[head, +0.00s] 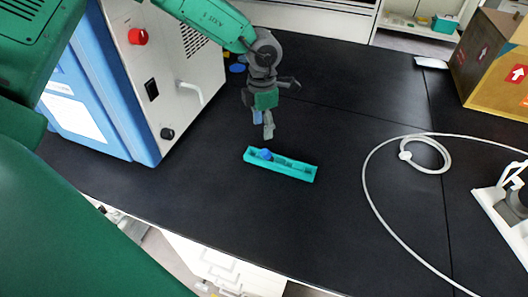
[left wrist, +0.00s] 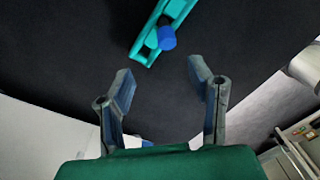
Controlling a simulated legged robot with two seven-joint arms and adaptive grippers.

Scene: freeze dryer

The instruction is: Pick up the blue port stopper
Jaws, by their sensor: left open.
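The blue port stopper (head: 265,154) sits at the left end of a teal tray (head: 297,170) on the black bench. The stopper also shows in the left wrist view (left wrist: 166,38), at the near end of the teal tray (left wrist: 142,52). My left gripper (head: 263,127) is above and just behind the tray in the head view. In the left wrist view its two fingers (left wrist: 163,93) are apart with nothing between them, and the stopper lies beyond the fingertips. My right gripper is not seen in either view.
A blue and grey machine (head: 150,70) with a red knob (head: 138,36) stands at the left. A white hose (head: 372,185) curls across the bench at the right. A cardboard box (head: 490,65) stands at the back right. The bench around the tray is clear.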

